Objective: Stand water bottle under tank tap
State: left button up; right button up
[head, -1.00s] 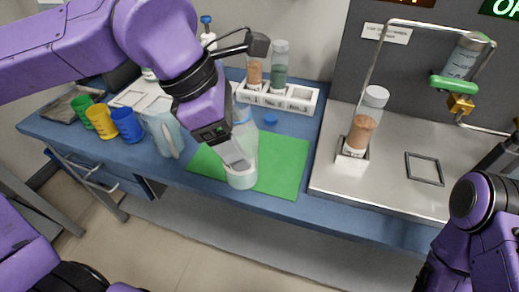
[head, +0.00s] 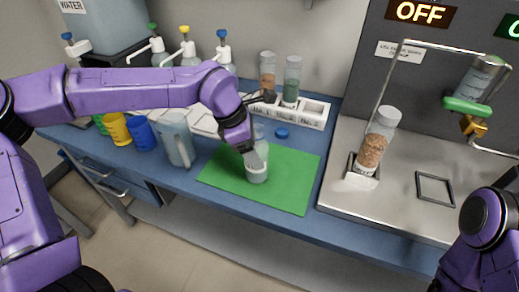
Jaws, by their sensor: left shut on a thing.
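The clear water bottle (head: 257,170) is upright over the green mat (head: 293,180), and I cannot tell whether its base touches the mat. My left gripper (head: 252,152) is shut on the bottle's upper part, and the gripper hides some of it. The grey-blue tank (head: 105,24) labelled WATER stands at the back left on a dark stand. A blue-topped tap (head: 72,44) shows at the tank's left. My right arm enters at the lower right, but its gripper is out of view.
A blue cap (head: 282,132) lies behind the mat. A pitcher (head: 177,139), a blue cup (head: 142,134) and a yellow cup (head: 116,129) stand left of the mat. Behind are pump bottles and a white rack (head: 312,113) with two tubes. A steel tray (head: 400,203) is at right.

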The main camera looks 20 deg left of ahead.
pick_arm(q)
jog(key=shift+f, duration=0.1)
jog(key=o, duration=1)
jog(key=shift+o, duration=0.2)
